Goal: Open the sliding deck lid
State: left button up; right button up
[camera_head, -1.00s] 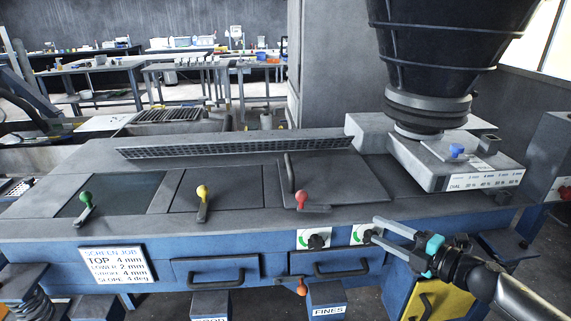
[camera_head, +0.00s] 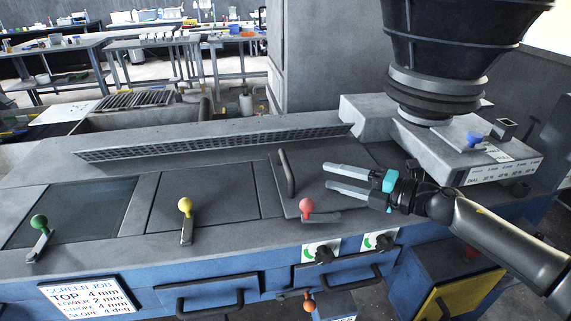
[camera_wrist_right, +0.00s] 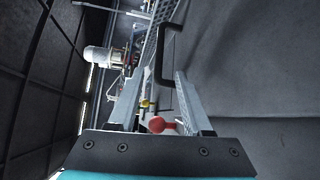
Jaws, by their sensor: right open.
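The deck lid (camera_head: 345,160) is a flat grey panel at the right end of the deck, with an upright dark bar handle (camera_head: 287,174) along its left side. The handle also shows in the right wrist view (camera_wrist_right: 162,58), just beyond the fingertips. A red-knobbed lever (camera_head: 307,205) sits at the lid's front edge; its red ball (camera_wrist_right: 157,124) appears between the fingers in the wrist view. My right gripper (camera_head: 327,175) is open and empty over the lid, right of the handle and apart from it, fingers pointing left. My left gripper is not in view.
Yellow (camera_head: 185,206) and green (camera_head: 39,222) levers stand on the deck to the left. The black hopper (camera_head: 450,45) and its feed box (camera_head: 465,160) stand at the back right. Two dials (camera_head: 322,253) and drawer handles are on the blue front.

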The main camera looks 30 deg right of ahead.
aim_at(287, 162)
jog(key=x, duration=0.3)
jog(key=shift+w+a, duration=0.15)
jog(key=shift+w, duration=0.15)
jog(key=x, duration=0.7)
jog(key=shift+w, duration=0.1)
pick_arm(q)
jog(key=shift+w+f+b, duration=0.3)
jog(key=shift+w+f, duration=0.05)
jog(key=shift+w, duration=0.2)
pick_arm(e)
jog(key=shift+x, duration=1.15)
jog(key=shift+c, duration=0.2)
grip_shut()
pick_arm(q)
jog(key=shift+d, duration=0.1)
